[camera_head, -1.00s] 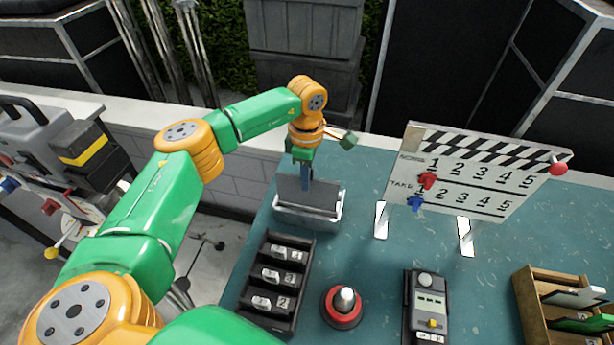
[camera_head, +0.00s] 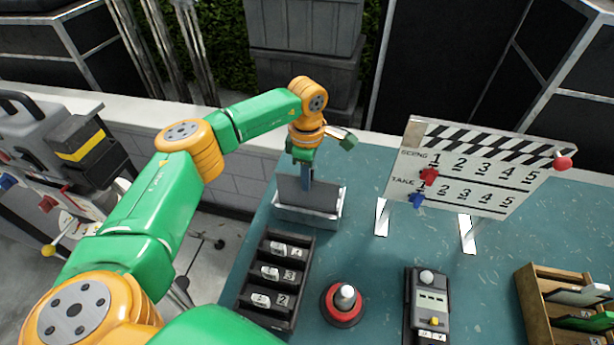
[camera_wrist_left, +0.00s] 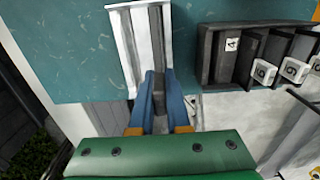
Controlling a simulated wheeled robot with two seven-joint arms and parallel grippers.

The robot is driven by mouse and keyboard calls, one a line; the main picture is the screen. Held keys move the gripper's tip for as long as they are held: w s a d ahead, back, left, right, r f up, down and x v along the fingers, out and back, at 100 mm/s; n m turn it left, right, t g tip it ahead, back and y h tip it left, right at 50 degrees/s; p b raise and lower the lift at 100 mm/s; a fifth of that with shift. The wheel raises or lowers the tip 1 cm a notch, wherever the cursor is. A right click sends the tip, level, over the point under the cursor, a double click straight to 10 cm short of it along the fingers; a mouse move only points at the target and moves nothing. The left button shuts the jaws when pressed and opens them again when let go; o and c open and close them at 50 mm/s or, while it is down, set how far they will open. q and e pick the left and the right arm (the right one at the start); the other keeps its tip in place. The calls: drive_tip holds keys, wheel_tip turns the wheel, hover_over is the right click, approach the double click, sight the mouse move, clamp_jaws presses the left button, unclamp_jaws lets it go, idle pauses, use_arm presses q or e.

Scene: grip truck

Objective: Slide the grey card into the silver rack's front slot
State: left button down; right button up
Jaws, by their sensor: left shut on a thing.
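The grey card (camera_head: 291,190) is a dark flat plate, upright, at the silver rack on the table's left part. My left gripper (camera_head: 308,187) is shut on it from above, with blue fingers on both sides. The silver rack (camera_head: 297,219) is a low tray with pale walls; the card's lower edge is hidden behind its front wall. In the left wrist view, the card (camera_wrist_left: 158,92) shows edge-on between the fingertips (camera_wrist_left: 160,85), lined up along the right part of the rack (camera_wrist_left: 124,40). I cannot tell how deep it sits. My right gripper is out of view.
A black slotted box (camera_head: 273,275) with numbered cards stands just in front of the rack. A red-based knob (camera_head: 343,308), a grey device (camera_head: 428,300), a clapperboard (camera_head: 470,175) and a wooden box (camera_head: 530,300) stand to the right. The teal tabletop between is clear.

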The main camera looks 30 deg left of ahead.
sight(307, 205)
use_arm(q)
drive_tip(key=shift+f+b, duration=2.15)
drive_tip(key=shift+f, duration=0.6)
drive_tip(key=c, duration=0.8)
unclamp_jaws()
drive_tip(key=shift+r, duration=0.1)
drive_tip(key=shift+r, duration=0.25)
wheel_tip(307, 205, up, 6)
drive_tip(key=shift+r+b, duration=0.1)
drive_tip(key=shift+b, duration=0.9)
drive_tip(key=shift+r, duration=0.2)
